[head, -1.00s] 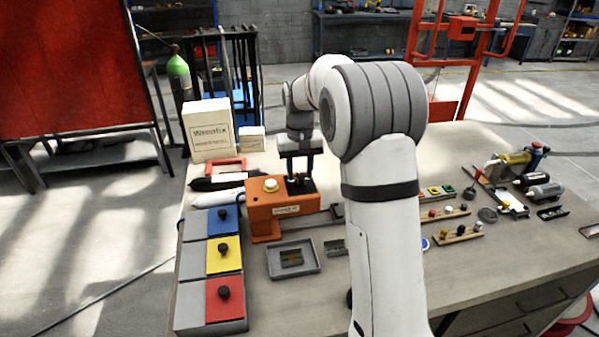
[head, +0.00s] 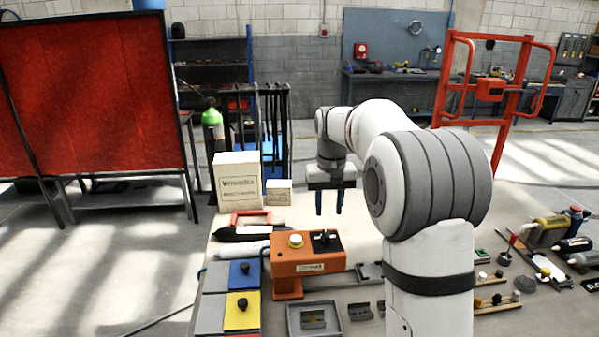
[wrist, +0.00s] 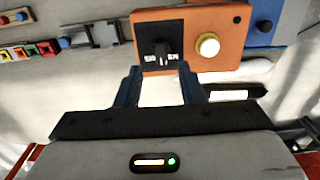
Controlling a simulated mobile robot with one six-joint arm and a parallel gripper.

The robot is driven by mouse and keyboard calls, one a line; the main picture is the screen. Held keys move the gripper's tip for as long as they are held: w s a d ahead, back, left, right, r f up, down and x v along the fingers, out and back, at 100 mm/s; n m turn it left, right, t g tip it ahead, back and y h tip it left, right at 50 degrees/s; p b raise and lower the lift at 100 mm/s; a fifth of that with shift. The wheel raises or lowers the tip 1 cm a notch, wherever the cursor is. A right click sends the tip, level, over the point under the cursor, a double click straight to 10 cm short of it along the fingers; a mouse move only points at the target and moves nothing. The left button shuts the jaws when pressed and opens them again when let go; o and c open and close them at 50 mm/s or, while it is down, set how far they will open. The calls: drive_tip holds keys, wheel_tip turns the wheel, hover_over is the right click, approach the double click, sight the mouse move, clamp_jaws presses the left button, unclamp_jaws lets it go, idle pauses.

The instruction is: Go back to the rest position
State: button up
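My gripper (head: 329,202) hangs fingers-down above the workbench, behind and right of the orange control box. In the wrist view the two blue fingers (wrist: 160,84) stand apart with nothing between them. The orange control box (head: 306,262) carries a black rotary switch and a pale button in a yellow ring. Both also show on the box in the wrist view (wrist: 190,22). The gripper appears clear of the box.
A large white carton (head: 238,182) and a small one (head: 279,192) stand at the bench's back left. Blue and yellow lidded compartments (head: 243,312) lie front left. A grey tray (head: 293,322) lies in front of the box. Bottles and tools crowd the right side.

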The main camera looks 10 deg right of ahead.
drive_tip(key=s+r+t, duration=0.2)
drive_tip(key=s+r, duration=0.1)
drive_tip(key=s, duration=1.4)
drive_tip(key=s+f, duration=0.3)
drive_tip(key=s, duration=0.4)
drive_tip(key=s+f+t, duration=0.1)
drive_tip(key=s+f, duration=0.2)
drive_tip(key=s, duration=0.4)
drive_tip(key=shift+s+d, duration=0.15)
